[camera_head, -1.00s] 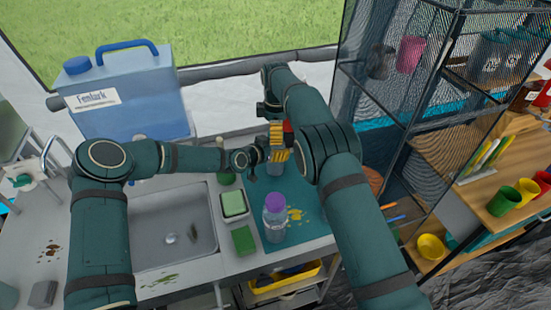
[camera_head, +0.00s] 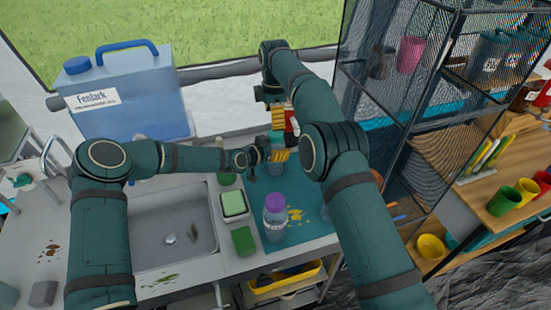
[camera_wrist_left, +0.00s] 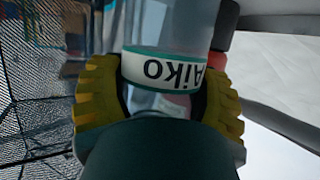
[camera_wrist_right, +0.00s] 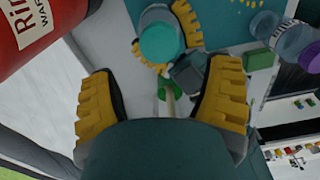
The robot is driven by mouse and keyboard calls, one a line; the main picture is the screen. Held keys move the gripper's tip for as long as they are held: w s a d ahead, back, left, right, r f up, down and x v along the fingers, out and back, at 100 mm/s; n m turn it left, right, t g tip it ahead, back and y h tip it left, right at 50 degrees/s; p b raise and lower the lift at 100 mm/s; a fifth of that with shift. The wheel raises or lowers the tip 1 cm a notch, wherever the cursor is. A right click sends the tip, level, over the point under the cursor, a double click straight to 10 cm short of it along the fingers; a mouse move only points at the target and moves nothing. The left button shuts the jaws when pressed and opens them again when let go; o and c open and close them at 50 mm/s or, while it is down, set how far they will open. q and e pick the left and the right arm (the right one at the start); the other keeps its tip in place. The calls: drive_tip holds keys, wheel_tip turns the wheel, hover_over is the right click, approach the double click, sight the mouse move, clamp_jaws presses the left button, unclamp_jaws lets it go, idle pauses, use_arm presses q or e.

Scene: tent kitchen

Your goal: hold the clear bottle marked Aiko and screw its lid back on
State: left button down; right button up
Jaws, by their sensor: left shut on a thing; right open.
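The clear bottle marked Aiko shows its white, teal-edged label in the left wrist view (camera_wrist_left: 165,68). My left gripper (camera_head: 280,156) is shut around it, with yellow fingers on both sides. My right gripper (camera_head: 278,116) is open and empty above the bottle. Its fingers (camera_wrist_right: 160,93) are apart from the lid.
A bottle with a purple lid (camera_head: 275,218) stands on the teal mat (camera_head: 312,200). A red container (camera_wrist_right: 30,30) stands close beside my right gripper. A green sponge (camera_head: 243,240), a sink (camera_head: 170,235) and a blue jug (camera_head: 130,100) are to the left. A mesh rack (camera_head: 385,120) is at right.

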sight(276, 133)
drive_tip(key=shift+d+r+n, duration=0.2)
drive_tip(key=shift+r+n, duration=0.3)
drive_tip(key=shift+r, duration=0.25)
drive_tip(key=shift+f, duration=4)
drive_tip(key=c, duration=1.3)
drive_tip(key=shift+m, duration=1.6)
